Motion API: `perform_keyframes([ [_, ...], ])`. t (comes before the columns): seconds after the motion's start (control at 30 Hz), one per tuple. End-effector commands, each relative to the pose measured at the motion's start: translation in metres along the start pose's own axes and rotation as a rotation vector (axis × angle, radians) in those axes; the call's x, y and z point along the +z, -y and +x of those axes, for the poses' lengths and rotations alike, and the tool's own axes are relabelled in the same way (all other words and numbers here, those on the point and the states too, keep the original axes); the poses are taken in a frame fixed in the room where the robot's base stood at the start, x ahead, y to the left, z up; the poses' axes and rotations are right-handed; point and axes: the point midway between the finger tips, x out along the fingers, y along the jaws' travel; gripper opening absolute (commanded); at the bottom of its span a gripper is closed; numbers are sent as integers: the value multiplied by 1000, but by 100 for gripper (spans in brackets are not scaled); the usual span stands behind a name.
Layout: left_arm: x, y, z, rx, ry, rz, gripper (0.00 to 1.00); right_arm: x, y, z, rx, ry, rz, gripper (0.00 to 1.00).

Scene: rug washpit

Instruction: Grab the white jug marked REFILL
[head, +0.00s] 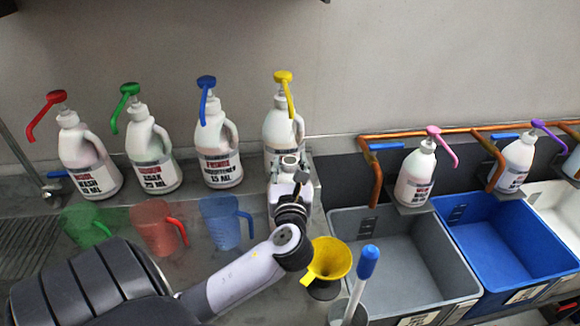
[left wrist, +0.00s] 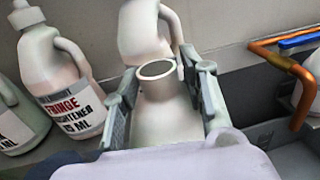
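A white open-mouthed jug (left wrist: 163,115) stands upright between the two fingers of my left gripper (left wrist: 165,95) in the left wrist view. In the head view its pale top (head: 290,163) shows just beyond my left gripper (head: 289,188), in front of the white bottle with the yellow pump (head: 282,124). No REFILL marking shows; the jug's lower body is hidden behind my gripper. One finger is on each side of the jug, and I cannot tell whether they touch it. My right gripper is not in view.
White pump bottles with red (head: 85,160), green (head: 150,155) and blue (head: 215,150) pumps stand left. Green (head: 85,225), red (head: 155,230) and blue (head: 222,222) measuring jugs stand before them. A yellow funnel (head: 328,260) is close right of my arm; grey (head: 400,260) and blue (head: 510,245) bins lie beyond.

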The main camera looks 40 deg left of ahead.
Motion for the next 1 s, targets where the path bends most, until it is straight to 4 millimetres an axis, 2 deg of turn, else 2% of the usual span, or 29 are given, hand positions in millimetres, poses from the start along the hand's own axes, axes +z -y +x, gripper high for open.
perform_keyframes([
  [0.07, 0, 0, 0, 0, 0, 0, 32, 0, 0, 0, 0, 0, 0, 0],
  [0.53, 0, 0, 0, 0, 0, 0, 1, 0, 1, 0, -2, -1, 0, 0],
  [1.0, 0, 0, 0, 0, 0, 1, 0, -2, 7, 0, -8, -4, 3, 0],
])
